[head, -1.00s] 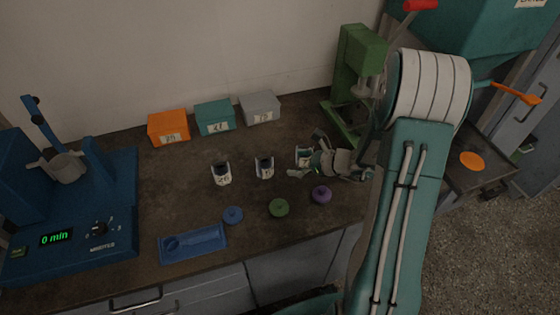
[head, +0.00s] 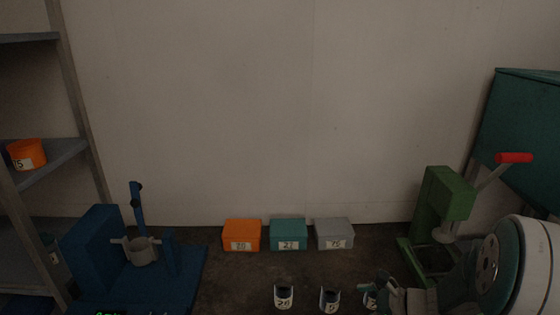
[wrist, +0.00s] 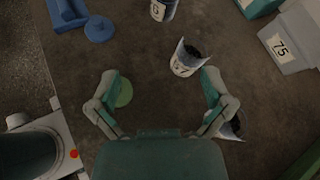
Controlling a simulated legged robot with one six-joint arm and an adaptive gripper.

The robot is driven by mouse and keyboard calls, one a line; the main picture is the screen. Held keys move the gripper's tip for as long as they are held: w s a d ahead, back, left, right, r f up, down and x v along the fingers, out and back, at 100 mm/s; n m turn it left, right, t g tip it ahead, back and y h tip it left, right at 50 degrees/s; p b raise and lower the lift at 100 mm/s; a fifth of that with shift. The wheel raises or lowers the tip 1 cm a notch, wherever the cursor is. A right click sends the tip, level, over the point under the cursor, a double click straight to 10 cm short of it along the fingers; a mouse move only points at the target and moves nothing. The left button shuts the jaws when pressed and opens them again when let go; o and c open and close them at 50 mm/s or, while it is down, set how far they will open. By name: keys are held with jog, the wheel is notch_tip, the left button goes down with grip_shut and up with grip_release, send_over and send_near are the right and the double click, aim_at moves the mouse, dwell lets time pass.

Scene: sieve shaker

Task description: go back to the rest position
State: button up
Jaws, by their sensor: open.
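My gripper (wrist: 160,86) is open and empty in the wrist view, its two fingers spread above the bench. A numbered white cup (wrist: 184,62) with dark contents stands just beyond and between the fingertips, apart from them. Another cup (wrist: 232,127) is partly hidden by the right finger. A green lid (wrist: 123,92) lies beside the left finger. In the head view my gripper (head: 372,289) is low at the right, partly cut off, over the rightmost cup (head: 371,300). Two more cups, the left one (head: 284,297) and the middle one (head: 329,299), stand to its left.
Orange (head: 241,233), teal (head: 288,233) and grey (head: 334,232) boxes line the wall. A green press (head: 446,195) with a red handle stands right, near my arm. A blue machine (head: 95,255) and shelving (head: 50,165) stand left. A blue lid (wrist: 99,28) lies by a blue tray (wrist: 65,12).

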jog(key=s+a+r+n+h, duration=0.2)
jog(key=s+r+n+h, duration=0.3)
jog(key=s+r+n, duration=0.3)
jog(key=s+a+r+n+h, duration=0.2)
jog(key=s+r+n+h, duration=0.3)
jog(key=s+r+n, duration=0.3)
jog(key=shift+s+n+g+h, duration=0.35)
jog(key=shift+s+n, duration=1.35)
jog(key=shift+n, duration=1.2)
jog(key=shift+a+r, duration=0.1)
